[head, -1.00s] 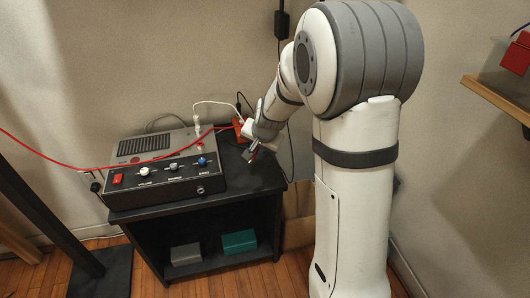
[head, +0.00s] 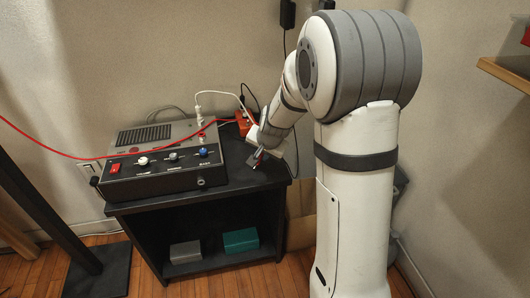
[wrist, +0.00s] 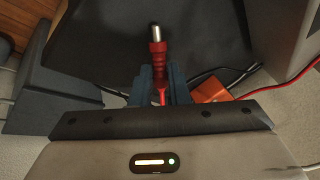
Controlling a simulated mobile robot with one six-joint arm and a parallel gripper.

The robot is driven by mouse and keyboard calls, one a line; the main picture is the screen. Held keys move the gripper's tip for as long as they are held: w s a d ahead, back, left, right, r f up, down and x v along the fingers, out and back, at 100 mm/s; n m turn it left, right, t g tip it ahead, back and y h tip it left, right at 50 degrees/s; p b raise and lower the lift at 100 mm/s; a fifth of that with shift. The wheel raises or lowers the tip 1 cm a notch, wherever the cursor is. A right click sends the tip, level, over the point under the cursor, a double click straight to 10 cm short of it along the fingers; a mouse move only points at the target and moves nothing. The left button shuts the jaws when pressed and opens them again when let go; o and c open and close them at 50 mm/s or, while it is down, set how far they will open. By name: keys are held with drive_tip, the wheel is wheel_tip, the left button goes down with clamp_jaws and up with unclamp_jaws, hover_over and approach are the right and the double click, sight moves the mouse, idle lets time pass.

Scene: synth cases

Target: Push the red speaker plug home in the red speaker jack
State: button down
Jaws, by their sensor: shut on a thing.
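The red speaker plug (wrist: 157,50) points away from my gripper, its bare metal tip showing in the wrist view. My gripper (wrist: 160,85) is shut on the plug's red rear part, with a red cable at its back. In the head view my gripper (head: 256,163) is over the right part of the black stand, to the right of the grey amplifier (head: 168,165) and apart from it. The plug is small and hardly visible there.
A white plug (head: 198,111) with a white cable stands at the amplifier's back right. An orange-red box (head: 243,117) lies behind my gripper. A red cable (head: 60,152) runs across the amplifier. The black stand's top (head: 235,180) is clear at the front right.

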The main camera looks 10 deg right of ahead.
drive_tip(key=c, duration=1.3)
unclamp_jaws()
drive_tip(key=shift+r, duration=0.1)
